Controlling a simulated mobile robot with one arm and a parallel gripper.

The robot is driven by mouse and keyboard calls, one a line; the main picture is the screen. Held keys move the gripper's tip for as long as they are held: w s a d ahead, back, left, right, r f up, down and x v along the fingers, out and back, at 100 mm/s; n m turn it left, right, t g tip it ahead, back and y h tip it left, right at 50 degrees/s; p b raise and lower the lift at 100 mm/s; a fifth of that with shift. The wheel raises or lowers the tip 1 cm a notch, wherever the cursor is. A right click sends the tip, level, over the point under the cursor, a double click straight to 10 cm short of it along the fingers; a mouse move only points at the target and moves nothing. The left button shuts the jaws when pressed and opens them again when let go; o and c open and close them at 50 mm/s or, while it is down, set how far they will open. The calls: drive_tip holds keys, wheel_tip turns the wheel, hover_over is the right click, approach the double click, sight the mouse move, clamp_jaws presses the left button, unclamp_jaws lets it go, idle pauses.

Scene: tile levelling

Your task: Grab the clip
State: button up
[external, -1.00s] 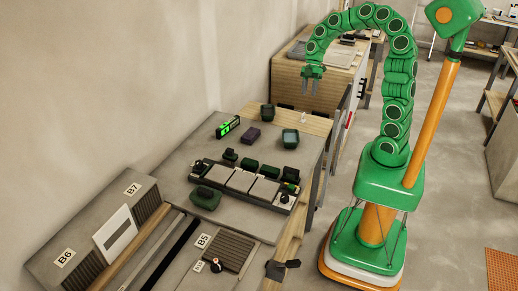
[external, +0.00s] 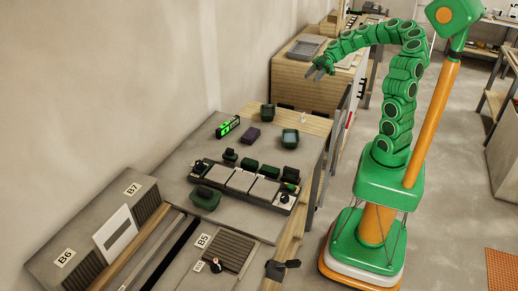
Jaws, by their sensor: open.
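My gripper (external: 314,72) is open and empty. It is raised in the air at the end of my curved green arm, beyond the far end of the workbench, with its fingers pointing left and down. A small pale upright piece (external: 303,118) stands on the wooden far right part of the bench and may be the clip, but it is too small to tell. My gripper is well above it and apart from it. A row of pale tiles (external: 241,181) lies in a dark frame on the bench, with dark green blocks (external: 250,166) along its far side.
A green-lit level (external: 228,127), a purple block (external: 253,134) and green containers (external: 290,138) stand behind the tiles. A wooden cabinet (external: 306,76) stands beyond the bench. A wall runs along the left. The aisle on the right has free floor.

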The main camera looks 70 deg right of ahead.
approach(303, 115)
drive_tip(key=shift+w+a+f, duration=0.9)
drive_tip(key=shift+a+f, duration=0.25)
drive_tip(key=shift+f, duration=0.1)
drive_tip(key=shift+x, duration=1.55)
drive_tip(key=x, duration=0.3)
drive_tip(key=shift+s+a+r, duration=0.1)
drive_tip(key=shift+a+r, duration=0.15)
drive_tip(key=shift+a, duration=0.05)
drive_tip(key=shift+w+a+f, duration=0.3)
drive_tip(key=shift+a+f, duration=0.05)
drive_tip(key=shift+a, duration=0.2)
clamp_jaws()
